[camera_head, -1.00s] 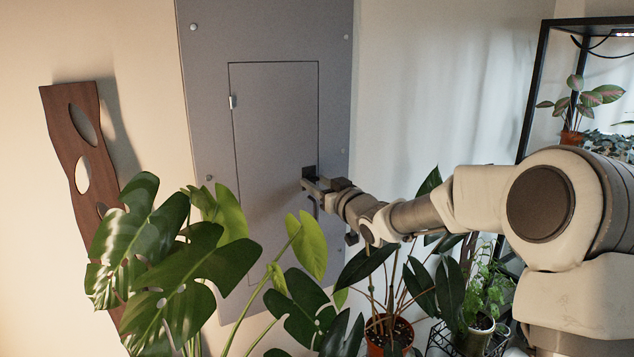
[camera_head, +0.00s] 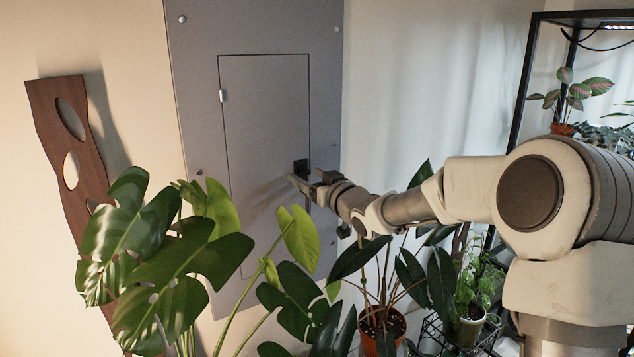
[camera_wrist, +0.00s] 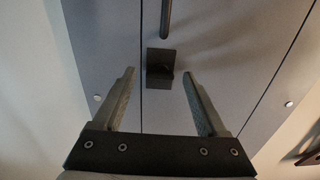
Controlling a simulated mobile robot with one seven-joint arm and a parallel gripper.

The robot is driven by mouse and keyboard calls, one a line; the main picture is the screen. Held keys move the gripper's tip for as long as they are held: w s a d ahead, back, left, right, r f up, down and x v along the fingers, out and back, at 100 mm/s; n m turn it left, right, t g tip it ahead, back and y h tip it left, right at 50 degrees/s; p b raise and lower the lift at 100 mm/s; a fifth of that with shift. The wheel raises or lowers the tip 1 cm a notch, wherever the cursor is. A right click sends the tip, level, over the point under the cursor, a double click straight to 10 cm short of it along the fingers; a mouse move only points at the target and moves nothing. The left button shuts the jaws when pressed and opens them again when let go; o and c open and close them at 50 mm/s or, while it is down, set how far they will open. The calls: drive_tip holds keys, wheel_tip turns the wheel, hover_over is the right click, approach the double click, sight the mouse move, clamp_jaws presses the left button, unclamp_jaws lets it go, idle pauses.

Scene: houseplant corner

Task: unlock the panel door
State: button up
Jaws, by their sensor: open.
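The grey panel door (camera_head: 262,120) is flush in its grey frame (camera_head: 200,90), with a hinge on its left edge. A small dark latch plate (camera_head: 300,166) sits at its right edge, partly hidden by my gripper (camera_head: 305,180). In the wrist view the latch (camera_wrist: 160,57) has a dark knob standing out from a square plate. My gripper (camera_wrist: 158,75) is open, its two fingers to either side of the knob, with visible gaps and nothing held. A dark bar handle (camera_wrist: 166,18) is above the latch in that view. Whether the fingertips reach the knob's depth is unclear.
A large-leaved plant (camera_head: 180,265) stands in front of the panel's lower left. A potted plant (camera_head: 382,325) stands below my arm. A black shelf (camera_head: 525,90) with plants is at the right. A brown wooden board (camera_head: 70,150) leans on the left wall.

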drive_tip(key=b+v, duration=0.1)
drive_tip(key=v, duration=1.6)
drive_tip(key=shift+b, duration=0.35)
drive_tip(key=shift+s+d, duration=0.15)
